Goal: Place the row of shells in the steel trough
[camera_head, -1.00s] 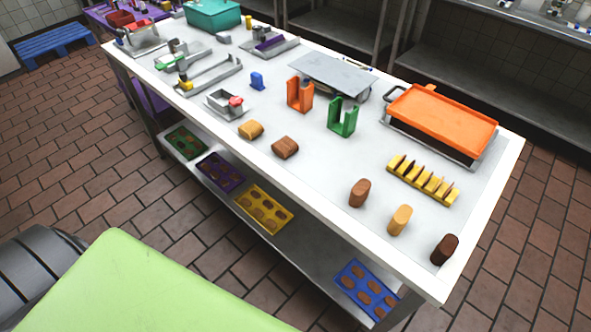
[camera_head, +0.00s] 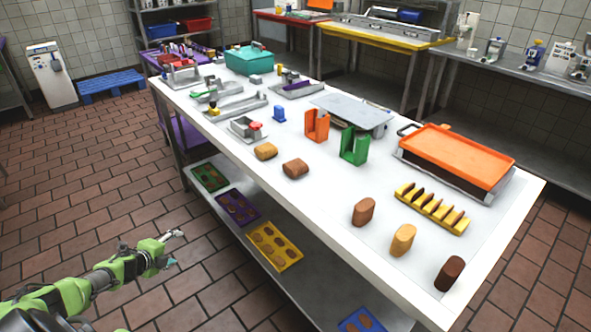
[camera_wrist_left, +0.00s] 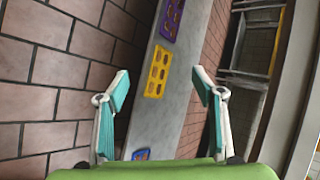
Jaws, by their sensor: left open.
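A yellow slotted rack (camera_head: 432,210) holding several thin brown pieces stands at the right of the white table; these look like the row of shells. Three oval pieces stand in front of it: brown (camera_head: 363,211), tan (camera_head: 403,239) and dark brown (camera_head: 449,273). A long grey metal channel (camera_head: 238,107) at the table's far left may be the steel trough; I cannot tell for certain. My left gripper (camera_head: 175,248) is open and empty, over the floor left of the table and well away from these things. The left wrist view shows its spread teal fingers. My right gripper is out of view.
Orange (camera_head: 317,126) and green (camera_head: 354,146) holders stand mid-table, with an orange tray (camera_head: 458,153) at right. The lower shelf holds purple (camera_head: 237,207), yellow (camera_head: 274,246) and other trays. The tiled floor around my left arm is clear.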

